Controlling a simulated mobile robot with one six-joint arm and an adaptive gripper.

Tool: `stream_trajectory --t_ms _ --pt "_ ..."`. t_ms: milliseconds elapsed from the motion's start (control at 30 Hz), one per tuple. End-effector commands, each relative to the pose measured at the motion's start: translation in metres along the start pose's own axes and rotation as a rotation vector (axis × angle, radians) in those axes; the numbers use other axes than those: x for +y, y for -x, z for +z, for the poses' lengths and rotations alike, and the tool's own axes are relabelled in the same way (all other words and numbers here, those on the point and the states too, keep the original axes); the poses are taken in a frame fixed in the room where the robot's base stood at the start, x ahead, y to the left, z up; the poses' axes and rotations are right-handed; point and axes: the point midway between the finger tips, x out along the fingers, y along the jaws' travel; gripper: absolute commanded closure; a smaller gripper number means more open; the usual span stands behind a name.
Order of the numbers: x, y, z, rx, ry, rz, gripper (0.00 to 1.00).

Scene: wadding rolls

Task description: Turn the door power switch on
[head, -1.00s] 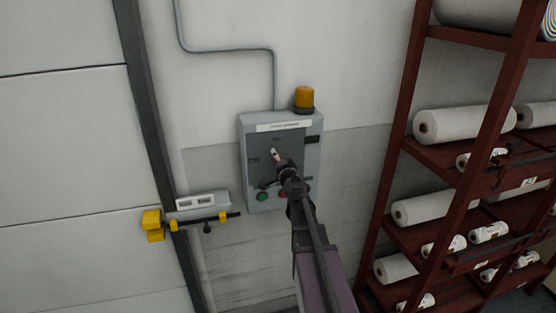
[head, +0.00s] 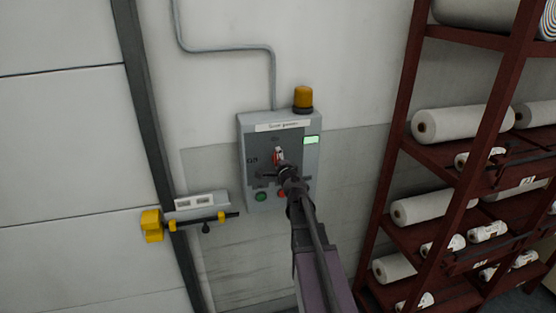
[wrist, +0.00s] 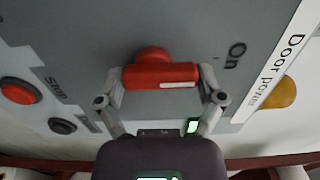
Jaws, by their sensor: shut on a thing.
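The grey door power box (head: 248,180) is on the wall in the middle of the head view. Its red switch handle (head: 278,155) stands upright, below the "On" mark. In the wrist view the red handle (wrist: 150,76) lies across the picture, with its white stripe at the end toward the "On" label (wrist: 235,55). My gripper (wrist: 162,84) is shut on the handle, one finger at each end of it. In the head view my gripper (head: 279,168) covers the lower part of the switch. A small display (head: 311,140) on the box glows green.
A green button (head: 261,196) and a red button (head: 282,194) sit below the switch. An orange lamp (head: 303,98) stands on the box. A yellow-and-black latch (head: 152,224) is at the left. A red rack (head: 395,150) with white rolls stands at the right.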

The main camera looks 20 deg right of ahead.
Motion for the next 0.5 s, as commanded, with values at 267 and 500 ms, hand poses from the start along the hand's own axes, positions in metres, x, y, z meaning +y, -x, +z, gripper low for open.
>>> stream_trajectory --t_ms 267,500 --pt "0.0003 0.0008 0.0004 -0.001 -0.005 0.000 0.10" --pt "0.0002 0.0004 0.0004 -0.001 -0.003 0.000 0.00"
